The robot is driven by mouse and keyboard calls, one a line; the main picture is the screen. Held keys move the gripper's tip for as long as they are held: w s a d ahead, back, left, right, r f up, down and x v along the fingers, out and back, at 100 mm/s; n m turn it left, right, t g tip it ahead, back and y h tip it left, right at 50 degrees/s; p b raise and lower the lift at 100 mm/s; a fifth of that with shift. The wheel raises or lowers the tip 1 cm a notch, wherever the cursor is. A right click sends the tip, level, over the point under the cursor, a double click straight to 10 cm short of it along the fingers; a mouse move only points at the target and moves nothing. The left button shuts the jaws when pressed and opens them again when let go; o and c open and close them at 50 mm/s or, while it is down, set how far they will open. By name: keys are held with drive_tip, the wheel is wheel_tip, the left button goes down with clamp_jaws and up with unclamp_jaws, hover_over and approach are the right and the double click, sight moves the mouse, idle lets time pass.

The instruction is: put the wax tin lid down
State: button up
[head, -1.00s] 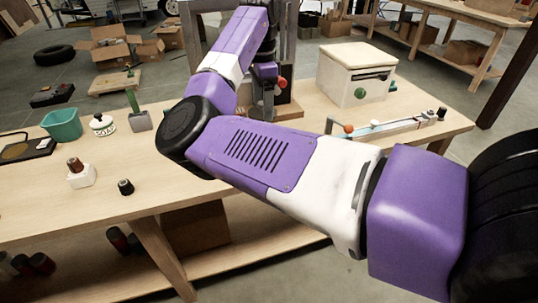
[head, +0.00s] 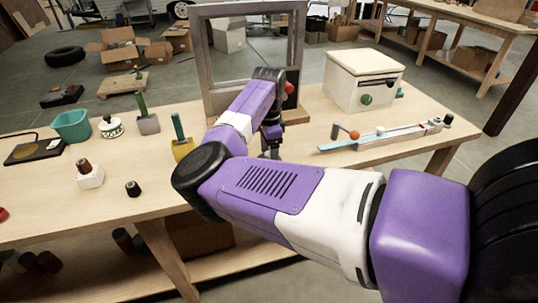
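I cannot pick out the wax tin lid for certain in the head view. My gripper (head: 271,151) points down, low over the middle of the table, in front of the grey upright frame. It is small and dark here and partly hidden by my purple arm. I cannot see whether its fingers are apart or hold anything. A round white pot with green marks (head: 110,127) stands at the left of the table. A dark flat board (head: 34,150) lies left of it.
The wooden table (head: 130,218) also bears a teal bin (head: 72,126), green-handled tools (head: 147,121), a grey frame (head: 205,75), a white lidded box (head: 364,80) and a long slider fixture (head: 385,135). A small dark knob (head: 133,188) lies near the front. Bare wood shows around it.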

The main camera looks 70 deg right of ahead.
drive_tip(key=shift+f, duration=0.25)
drive_tip(key=shift+f, duration=0.2)
drive_tip(key=o, duration=1.3)
drive_tip(key=shift+o, duration=0.2)
drive_tip(key=shift+r, duration=0.1)
wheel_tip(320, 180, up, 12)
drive_tip(key=shift+r+b, duration=0.15)
drive_tip(key=shift+b, duration=0.25)
